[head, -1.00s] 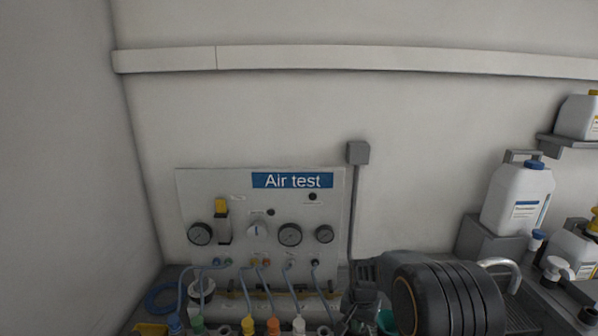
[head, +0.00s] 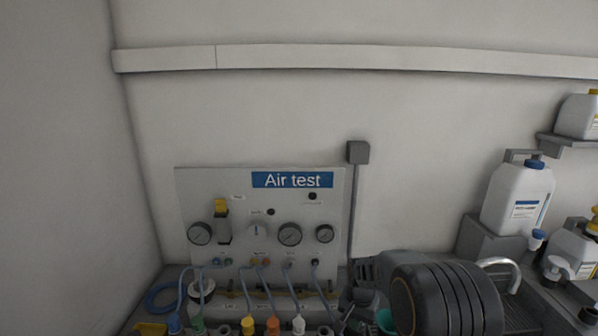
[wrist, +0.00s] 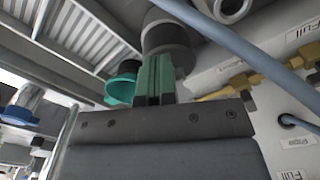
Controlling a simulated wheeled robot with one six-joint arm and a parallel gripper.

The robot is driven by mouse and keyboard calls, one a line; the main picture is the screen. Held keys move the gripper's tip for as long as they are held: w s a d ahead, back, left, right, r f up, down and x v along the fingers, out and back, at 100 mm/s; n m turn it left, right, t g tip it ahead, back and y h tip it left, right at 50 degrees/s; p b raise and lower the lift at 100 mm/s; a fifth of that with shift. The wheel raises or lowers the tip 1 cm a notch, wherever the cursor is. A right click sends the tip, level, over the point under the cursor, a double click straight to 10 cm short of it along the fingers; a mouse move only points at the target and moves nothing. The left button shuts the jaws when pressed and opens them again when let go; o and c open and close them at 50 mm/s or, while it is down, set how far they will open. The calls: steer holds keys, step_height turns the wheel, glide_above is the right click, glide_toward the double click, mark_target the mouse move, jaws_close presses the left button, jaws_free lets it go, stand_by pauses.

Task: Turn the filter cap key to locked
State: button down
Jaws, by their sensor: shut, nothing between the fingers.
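In the wrist view my gripper (wrist: 158,62) is shut and empty, its two green finger pads pressed together. A grey cylinder (wrist: 168,36) with a dark band lies just beyond the fingertips; whether they touch it I cannot tell. No filter cap key or lock marking can be made out for certain. In the head view the white Air test panel (head: 190,190) stands against the wall, with a yellow-topped unit (head: 221,205) at its upper left. My dark arm hides part of the bench to the right of the panel.
A teal cup (wrist: 123,88) is left of my fingers, and a blue hose (wrist: 240,50) crosses at upper right. Yellow parts (wrist: 233,87) lie right of the fingers. Several coloured connectors, including an orange one (head: 273,326), line the bench below the panel. A white jug (head: 517,198) stands right.

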steer(key=shift+w+a, duration=0.3)
steer(key=shift+a, duration=0.1)
steer(key=shift+s+a, duration=0.15)
steer(key=shift+a, duration=0.05)
stand_by(0.5)
steer(key=shift+s+a, duration=0.1)
steer(key=shift+a, duration=0.05)
steer(key=shift+r+p, duration=1.95)
steer(key=shift+r, duration=1.15)
steer(key=shift+f, duration=0.1)
